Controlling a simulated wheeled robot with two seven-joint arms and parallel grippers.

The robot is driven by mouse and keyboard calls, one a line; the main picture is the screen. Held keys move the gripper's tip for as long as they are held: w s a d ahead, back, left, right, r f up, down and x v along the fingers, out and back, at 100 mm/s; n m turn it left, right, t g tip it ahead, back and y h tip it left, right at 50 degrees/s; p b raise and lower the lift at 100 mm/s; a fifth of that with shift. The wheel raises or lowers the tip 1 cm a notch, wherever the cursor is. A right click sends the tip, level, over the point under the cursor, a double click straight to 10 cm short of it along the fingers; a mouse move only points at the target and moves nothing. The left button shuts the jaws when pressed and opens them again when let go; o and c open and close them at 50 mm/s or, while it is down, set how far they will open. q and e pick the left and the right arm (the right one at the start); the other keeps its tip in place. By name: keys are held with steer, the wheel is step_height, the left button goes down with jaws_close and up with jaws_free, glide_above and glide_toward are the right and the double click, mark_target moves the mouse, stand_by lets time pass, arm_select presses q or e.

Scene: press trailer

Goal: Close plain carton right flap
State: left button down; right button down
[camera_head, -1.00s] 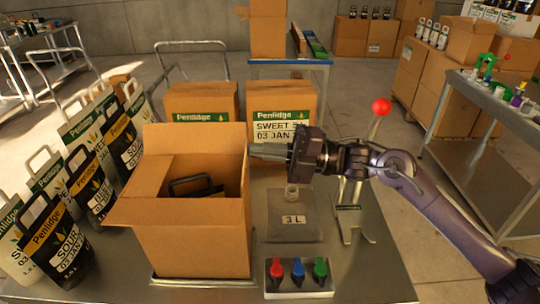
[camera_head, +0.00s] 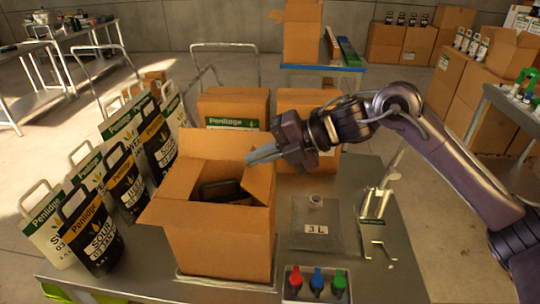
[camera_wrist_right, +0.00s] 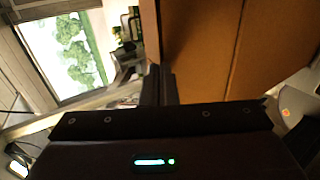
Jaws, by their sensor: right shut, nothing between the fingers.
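The plain open carton (camera_head: 222,243) stands on the metal table, with a dark pouch with a handle (camera_head: 222,192) inside. Its right flap (camera_head: 260,182) leans inward over the right side of the opening. The far flap (camera_head: 208,146) stands up, and the front flap (camera_head: 190,214) slopes outward. My right gripper (camera_head: 249,158) is shut and empty, just above the right flap's far end; I cannot tell whether it touches. In the right wrist view, the shut fingers (camera_wrist_right: 158,88) are beside brown cardboard (camera_wrist_right: 225,50). My left gripper is not in view.
Several handled pouches (camera_head: 98,235) stand left of the carton. Two Penlidge cartons (camera_head: 233,108) stand behind it.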

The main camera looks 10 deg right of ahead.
steer(key=shift+x, duration=0.9)
steer(key=shift+a+f+b, duration=0.15)
steer(key=shift+f+b, duration=0.15)
steer(key=shift+b, duration=0.25)
steer(key=shift+w+a+f+b, duration=0.15)
steer(key=shift+a+f+b, duration=0.4)
steer(key=shift+b, duration=0.3)
steer(key=shift+w+a+f+b, duration=0.2)
steer(key=shift+a+f+b, duration=0.35)
steer(key=shift+b, duration=0.3)
steer(key=shift+f, duration=0.15)
